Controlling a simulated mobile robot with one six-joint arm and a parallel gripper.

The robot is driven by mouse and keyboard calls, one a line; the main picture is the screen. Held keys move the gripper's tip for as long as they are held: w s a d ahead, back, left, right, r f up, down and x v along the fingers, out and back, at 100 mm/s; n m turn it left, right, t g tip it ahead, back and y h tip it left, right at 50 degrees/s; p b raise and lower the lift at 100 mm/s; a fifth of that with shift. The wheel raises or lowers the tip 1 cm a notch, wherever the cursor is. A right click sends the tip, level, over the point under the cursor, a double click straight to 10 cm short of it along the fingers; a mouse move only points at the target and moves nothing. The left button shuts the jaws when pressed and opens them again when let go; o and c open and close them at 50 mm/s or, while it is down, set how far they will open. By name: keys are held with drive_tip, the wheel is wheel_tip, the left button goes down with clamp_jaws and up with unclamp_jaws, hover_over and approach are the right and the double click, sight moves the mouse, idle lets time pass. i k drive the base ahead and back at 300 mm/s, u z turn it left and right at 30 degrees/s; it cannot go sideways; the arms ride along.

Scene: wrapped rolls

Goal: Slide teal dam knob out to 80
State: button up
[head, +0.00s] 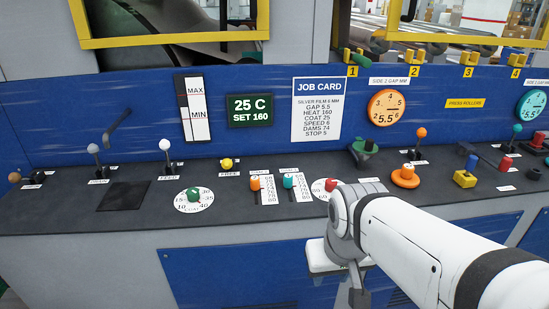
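The teal dam knob (289,181) stands on the dark console in the middle of the head view. It sits near the far, upper end of its slot, beside a white number scale (303,188) whose figures are too small to read surely. My gripper (358,297) hangs at the front of the console, right of the teal knob and nearer the camera, apart from it. Only a small dark part of the gripper shows below my white wrist, so its opening is unclear.
An orange knob (255,183) with a similar scale stands just left of the teal one. A red knob (331,185) on a round dial is close on the right, near my arm. A green dial knob (193,194) is further left. The job card (318,108) reads "DAMS 74".

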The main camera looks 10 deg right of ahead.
sight(287, 177)
drive_tip(key=u, duration=0.1)
drive_tip(key=i, duration=0.9)
drive_tip(key=z, duration=0.1)
